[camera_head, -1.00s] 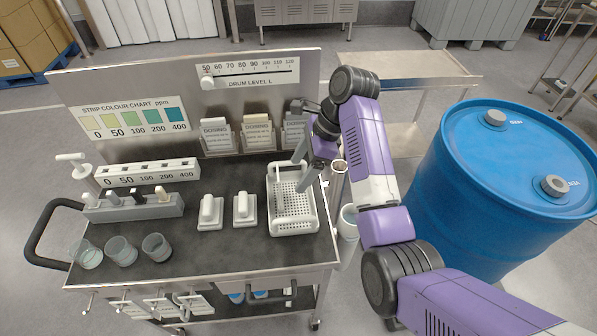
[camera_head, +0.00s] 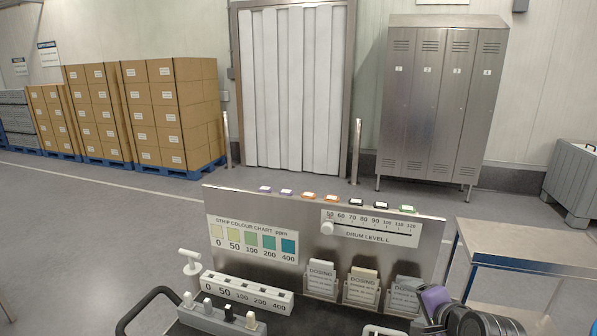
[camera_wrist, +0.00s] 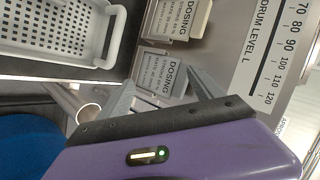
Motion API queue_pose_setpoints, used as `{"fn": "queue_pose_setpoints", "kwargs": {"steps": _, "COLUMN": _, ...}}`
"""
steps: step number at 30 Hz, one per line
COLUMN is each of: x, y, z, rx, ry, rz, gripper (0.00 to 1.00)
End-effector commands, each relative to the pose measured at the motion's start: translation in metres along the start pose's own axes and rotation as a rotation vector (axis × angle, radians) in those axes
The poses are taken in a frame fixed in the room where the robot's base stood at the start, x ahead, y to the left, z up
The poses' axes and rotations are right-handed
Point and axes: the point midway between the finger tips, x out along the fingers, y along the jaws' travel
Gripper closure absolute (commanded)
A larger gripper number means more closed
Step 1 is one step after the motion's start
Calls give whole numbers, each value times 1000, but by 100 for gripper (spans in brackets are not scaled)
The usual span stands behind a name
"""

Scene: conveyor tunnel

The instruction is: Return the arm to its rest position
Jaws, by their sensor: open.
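My gripper (camera_wrist: 160,78) shows in the wrist view with its two grey fingers spread apart and nothing between them. The fingers point toward the dosing card holders (camera_wrist: 163,75) on the upright steel panel; I cannot tell the exact gap. A white perforated basket (camera_wrist: 92,52) lies at the upper left of that view, apart from the fingers. In the head view, part of my purple and dark arm shows at the lower right, beside the rightmost dosing card holder (camera_head: 405,297). The fingertips are not clear there, and most of the arm is below the frame.
The cart's back panel (camera_head: 310,255) carries a strip colour chart (camera_head: 253,240) and drum level scale (camera_head: 372,228). A steel side table (camera_head: 520,245) stands at right. A blue drum (camera_wrist: 25,150) shows in the wrist view. Lockers (camera_head: 440,100) and stacked boxes (camera_head: 150,110) stand far back.

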Motion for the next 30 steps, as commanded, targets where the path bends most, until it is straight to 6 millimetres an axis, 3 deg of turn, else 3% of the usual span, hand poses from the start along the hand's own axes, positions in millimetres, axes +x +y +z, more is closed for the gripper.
{"fn": "queue_pose_setpoints", "kwargs": {"steps": 1, "x": -5, "y": 15, "z": 4, "rx": -75, "ry": 43, "rz": -33, "gripper": 25}}
{"fn": "queue_pose_setpoints", "kwargs": {"steps": 5, "x": -26, "y": 39, "z": 12, "rx": -276, "ry": 162, "rz": -116, "gripper": 25}}
{"fn": "queue_pose_setpoints", "kwargs": {"steps": 11, "x": -74, "y": 76, "z": 34, "rx": -548, "ry": 318, "rz": -194, "gripper": 25}}
{"fn": "queue_pose_setpoints", "kwargs": {"steps": 21, "x": -184, "y": 128, "z": 86, "rx": -917, "ry": 512, "rz": -259, "gripper": 25}}
{"fn": "queue_pose_setpoints", "kwargs": {"steps": 30, "x": -288, "y": 159, "z": 131, "rx": -1138, "ry": 594, "rz": -278, "gripper": 25}}
